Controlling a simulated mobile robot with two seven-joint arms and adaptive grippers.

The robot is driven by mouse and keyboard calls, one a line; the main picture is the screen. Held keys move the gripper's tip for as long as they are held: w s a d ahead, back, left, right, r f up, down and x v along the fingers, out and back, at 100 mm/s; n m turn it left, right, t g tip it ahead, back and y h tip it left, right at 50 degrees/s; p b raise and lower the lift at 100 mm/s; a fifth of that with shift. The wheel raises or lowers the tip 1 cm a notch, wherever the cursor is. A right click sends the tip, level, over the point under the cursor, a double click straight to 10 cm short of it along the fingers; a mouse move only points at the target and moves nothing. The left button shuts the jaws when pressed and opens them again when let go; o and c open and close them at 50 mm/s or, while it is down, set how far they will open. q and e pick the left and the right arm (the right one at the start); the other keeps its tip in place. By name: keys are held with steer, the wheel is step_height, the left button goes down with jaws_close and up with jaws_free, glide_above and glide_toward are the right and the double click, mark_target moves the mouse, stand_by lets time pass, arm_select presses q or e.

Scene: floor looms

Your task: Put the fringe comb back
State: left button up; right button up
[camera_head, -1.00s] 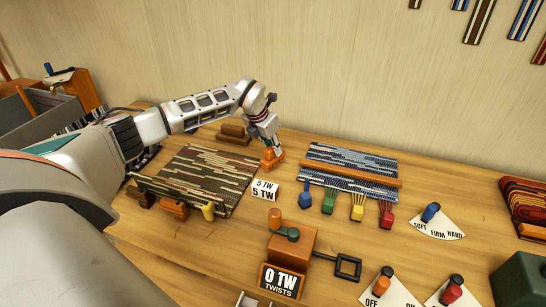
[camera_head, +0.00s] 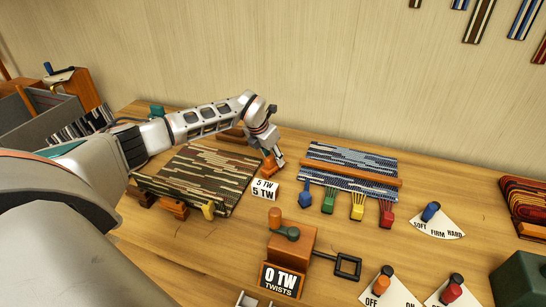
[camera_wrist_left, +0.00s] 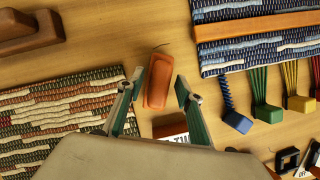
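An orange-brown block (camera_head: 270,166), which may be the fringe comb, lies on the table between the two woven mats. It also shows in the wrist view (camera_wrist_left: 158,82), lying between and just beyond the fingertips. No comb teeth can be made out. My left gripper (camera_wrist_left: 159,84) is open, with one finger on each side of the block and gaps visible between. In the head view the left gripper (camera_head: 272,152) is right at the block and partly covers it. My right gripper is not in view.
A 5 TW card (camera_head: 265,190) is close in front of the block. The brown striped mat (camera_head: 205,172) lies left and the blue mat (camera_head: 345,160) with coloured fringe clips lies right. A twist-counter box (camera_head: 292,245) stands in front. Bare table lies behind the block.

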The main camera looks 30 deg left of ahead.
arm_select(q)
steer(key=shift+s+r, duration=0.1)
steer(key=shift+r, duration=0.45)
steer(key=v, duration=1.1)
steer(key=shift+s, duration=0.15)
